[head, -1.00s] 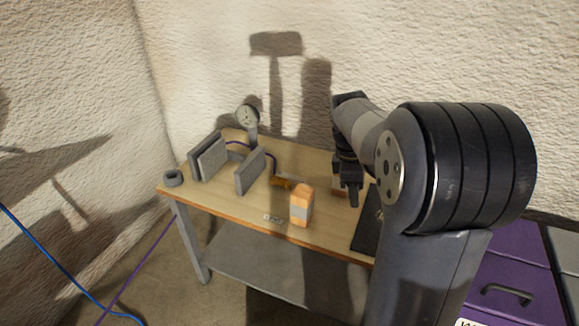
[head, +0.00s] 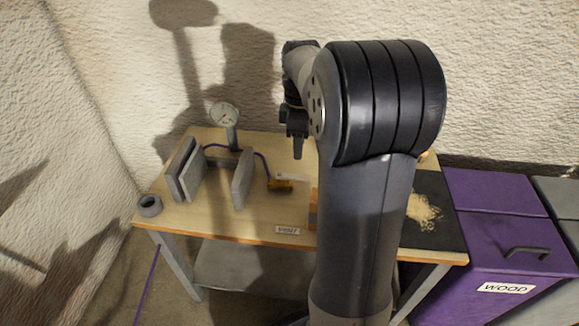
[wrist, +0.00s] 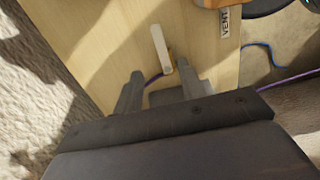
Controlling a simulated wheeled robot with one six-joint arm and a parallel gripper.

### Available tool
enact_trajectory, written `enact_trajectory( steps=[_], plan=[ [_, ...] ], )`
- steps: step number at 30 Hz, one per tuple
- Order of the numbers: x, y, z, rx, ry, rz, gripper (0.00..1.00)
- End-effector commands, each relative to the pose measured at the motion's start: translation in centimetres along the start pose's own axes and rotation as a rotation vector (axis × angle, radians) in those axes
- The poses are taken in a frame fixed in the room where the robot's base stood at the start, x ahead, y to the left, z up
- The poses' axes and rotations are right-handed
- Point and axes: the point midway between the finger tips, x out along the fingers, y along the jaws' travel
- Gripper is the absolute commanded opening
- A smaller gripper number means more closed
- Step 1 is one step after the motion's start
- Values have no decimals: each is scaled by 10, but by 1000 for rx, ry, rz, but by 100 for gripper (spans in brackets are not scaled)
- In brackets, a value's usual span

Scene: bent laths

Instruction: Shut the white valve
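The white valve shows as a white lever (head: 292,177) on a small brass body (head: 281,186) on the bench, with a purple hose running to it. In the wrist view the white lever (wrist: 160,48) lies ahead of the fingers, roughly in line with the gap between them. My gripper (head: 298,150) hangs above the bench near the valve, pointing down. In the wrist view its two fingers (wrist: 158,90) are apart with nothing held. The lever appears clear of both fingers. Part of the brass body is hidden behind the right finger.
Grey upright plates (head: 243,178), a dial gauge (head: 225,115) and a dark ring (head: 149,205) stand left on the bench (head: 215,218). An orange block (head: 313,212) is mostly behind my arm. A label (head: 288,230) lies at the front edge. A purple bin (head: 500,235) stands right.

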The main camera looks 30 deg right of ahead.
Motion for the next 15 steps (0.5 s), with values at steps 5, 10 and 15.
enact_trajectory(
  steps=[5,10,15],
  plan=[
    [38,-1,0,0,-2,-5,38],
    [69,-1,0,0,-2,-4,38],
    [89,-1,0,0,-1,-2,38]
  ],
)
